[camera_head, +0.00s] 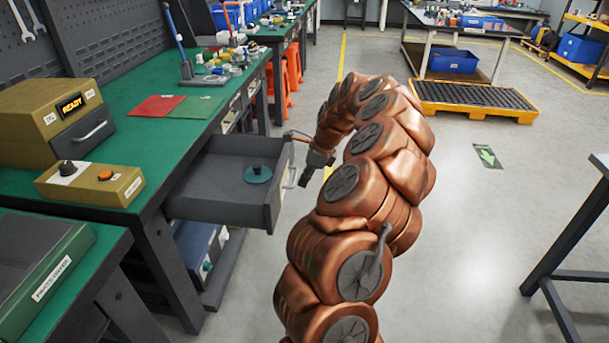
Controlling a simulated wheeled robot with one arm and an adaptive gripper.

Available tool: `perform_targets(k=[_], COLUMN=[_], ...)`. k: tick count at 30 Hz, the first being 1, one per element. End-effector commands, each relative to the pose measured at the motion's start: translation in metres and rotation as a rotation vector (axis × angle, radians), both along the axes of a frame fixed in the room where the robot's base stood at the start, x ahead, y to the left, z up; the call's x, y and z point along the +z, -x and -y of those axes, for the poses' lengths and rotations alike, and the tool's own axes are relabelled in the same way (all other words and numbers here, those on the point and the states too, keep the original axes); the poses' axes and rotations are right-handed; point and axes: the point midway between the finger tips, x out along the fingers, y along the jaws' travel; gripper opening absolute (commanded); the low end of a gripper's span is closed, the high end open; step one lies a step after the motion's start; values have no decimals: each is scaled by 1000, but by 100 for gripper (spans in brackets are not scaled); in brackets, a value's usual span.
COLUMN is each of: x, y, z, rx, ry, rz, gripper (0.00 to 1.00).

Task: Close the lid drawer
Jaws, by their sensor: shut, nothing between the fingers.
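The drawer (228,209) is grey and stands pulled out from under the green-topped workbench. A round teal lid with a dark knob (258,174) lies inside it. The drawer's handle (292,177) is on its front panel, facing right. My gripper (304,184) is just right of the drawer front, near the handle, and is shut with nothing in it. The picture is too small to tell whether it touches the handle. My copper-coloured arm hides part of the floor to the right.
The green workbench (135,80) carries a tester box reading READY (55,118) and a control box with a knob (90,186). Red and green mats (178,106) lie behind. A lower open drawer (205,262) sits underneath. A dark table frame (575,250) stands at right; floor between is clear.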

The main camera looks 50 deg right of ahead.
Motion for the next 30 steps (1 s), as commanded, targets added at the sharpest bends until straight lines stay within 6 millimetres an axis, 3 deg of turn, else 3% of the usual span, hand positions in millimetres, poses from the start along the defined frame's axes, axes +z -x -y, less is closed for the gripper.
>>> perform_targets(k=[10, 18, 30], x=[-58, -56, -55], y=[-19, -46, -51], z=[-15, -33, -37], rx=[5, 5, 4], ry=[-1, 1, 0], rz=[-2, -1, 0], gripper=[0, 0, 0])
